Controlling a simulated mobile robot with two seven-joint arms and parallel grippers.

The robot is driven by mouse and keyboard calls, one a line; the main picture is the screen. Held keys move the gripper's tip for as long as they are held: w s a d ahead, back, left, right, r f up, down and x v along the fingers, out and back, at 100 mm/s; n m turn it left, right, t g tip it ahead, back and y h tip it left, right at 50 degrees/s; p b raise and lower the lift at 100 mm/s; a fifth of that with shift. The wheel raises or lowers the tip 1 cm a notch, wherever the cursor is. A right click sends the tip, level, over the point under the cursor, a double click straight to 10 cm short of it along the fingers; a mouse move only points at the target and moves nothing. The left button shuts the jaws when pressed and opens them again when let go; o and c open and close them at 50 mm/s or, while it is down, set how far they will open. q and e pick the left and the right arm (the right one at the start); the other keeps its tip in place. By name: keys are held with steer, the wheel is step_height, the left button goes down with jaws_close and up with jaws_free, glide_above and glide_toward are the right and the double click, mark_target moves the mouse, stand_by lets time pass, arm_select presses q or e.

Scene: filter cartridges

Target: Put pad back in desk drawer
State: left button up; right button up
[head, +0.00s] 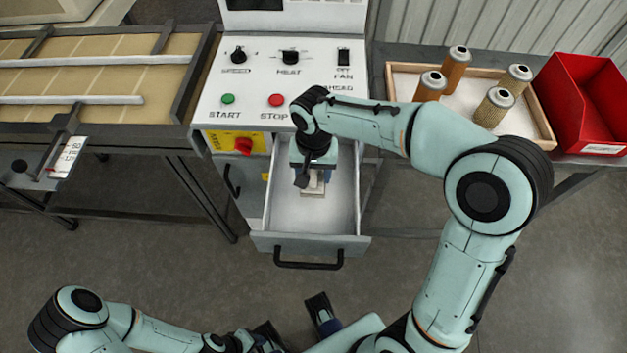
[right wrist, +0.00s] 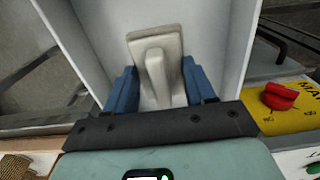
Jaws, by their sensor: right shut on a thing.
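The pad (right wrist: 158,62) is a beige, flat-based piece with a raised grip. My right gripper (right wrist: 160,88) is shut on it, with a blue finger on each side. In the head view the pad (head: 314,186) shows partly below my right gripper (head: 313,178), within the outline of the open desk drawer (head: 310,220). I cannot tell whether it touches the drawer floor. The drawer is pulled out below the control panel and looks otherwise empty. My left gripper (head: 292,325) is at the bottom edge, partly cut off, away from the drawer; its opening is unclear.
The white control panel (head: 262,107) with knobs and buttons stands above the drawer. A red knob on a yellow plate (head: 240,143) is left of it. A wooden tray (head: 543,128) with several filter cartridges and a red bin (head: 592,110) are at right. A conveyor (head: 90,110) is at left.

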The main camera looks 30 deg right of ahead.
mark_target(314, 180)
steer(key=shift+f, duration=2)
steer(key=shift+f+b, duration=0.2)
steer(key=shift+b, duration=0.15)
steer(key=o, duration=1.1)
steer(key=shift+r, duration=0.1)
steer(key=shift+r, duration=0.3)
step_height(314, 180, up, 12)
steer(key=shift+f+p, duration=0.15)
steer(key=shift+p, duration=0.95)
